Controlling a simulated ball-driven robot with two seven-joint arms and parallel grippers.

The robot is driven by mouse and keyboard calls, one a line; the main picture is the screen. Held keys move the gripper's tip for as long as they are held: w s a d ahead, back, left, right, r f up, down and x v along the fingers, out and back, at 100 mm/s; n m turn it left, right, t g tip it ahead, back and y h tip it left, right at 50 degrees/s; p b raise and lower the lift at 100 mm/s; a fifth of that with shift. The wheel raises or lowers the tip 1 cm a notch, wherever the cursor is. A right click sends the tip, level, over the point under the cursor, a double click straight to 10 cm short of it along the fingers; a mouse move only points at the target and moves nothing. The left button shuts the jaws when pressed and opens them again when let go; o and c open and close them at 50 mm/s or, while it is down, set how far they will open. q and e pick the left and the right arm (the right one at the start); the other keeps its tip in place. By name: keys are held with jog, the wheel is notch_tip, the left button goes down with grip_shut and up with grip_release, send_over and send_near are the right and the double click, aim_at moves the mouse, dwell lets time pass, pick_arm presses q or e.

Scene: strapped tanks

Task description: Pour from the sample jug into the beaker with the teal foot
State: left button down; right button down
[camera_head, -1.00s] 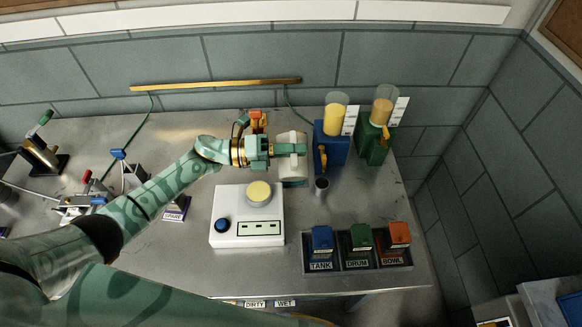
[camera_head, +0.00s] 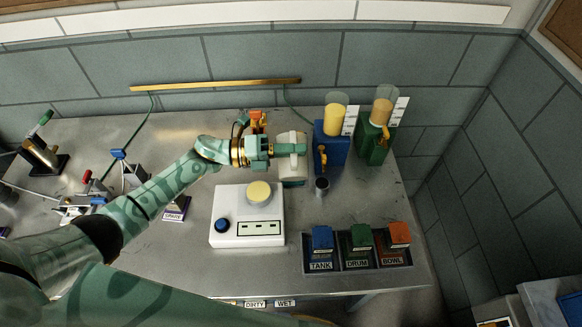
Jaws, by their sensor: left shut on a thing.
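My left gripper (camera_head: 290,149) reaches in from the left and is shut on a cream-white vessel (camera_head: 293,165), which looks like the sample jug. The fingers cover its middle, and its opening and contents cannot be made out. A greenish edge shows at the vessel's lower end; I cannot tell whether it belongs to the jug or to the beaker's teal foot. No beaker with a teal foot can be picked out clearly. A round, pale yellow-topped piece (camera_head: 259,193) sits on the white boxy device (camera_head: 234,230), just in front of the gripper. My right gripper is not in view.
Blue tank (camera_head: 334,152) and green tank (camera_head: 372,147) stand right of the vessel, with a small dark cup (camera_head: 321,186) in front. A tray of TANK, DRUM and BOWL blocks (camera_head: 356,265) is at the front right. Clamp-like fixtures stand at left.

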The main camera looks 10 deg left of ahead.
pick_arm(q)
jog(key=shift+w+r, duration=0.1)
jog(key=shift+w+a+r+n, duration=0.15)
jog(key=shift+w+r+n, duration=0.25)
jog(key=shift+n, duration=0.1)
jog(key=shift+s+d+f+m+b, duration=0.25)
jog(key=shift+s+f+m+b, duration=0.65)
jog(key=shift+f+b, duration=0.05)
jog(key=shift+s+d+m, duration=0.1)
jog(key=shift+s+m, duration=0.2)
jog(key=shift+m, duration=0.1)
jog(key=shift+r, duration=0.1)
notch_tip(320, 180, down, 6)
jog(key=s+m+b, duration=0.2)
jog(key=m+b, duration=0.3)
jog(key=b, duration=0.4)
jog(key=shift+s+d, duration=0.35)
jog(key=shift+d, duration=0.05)
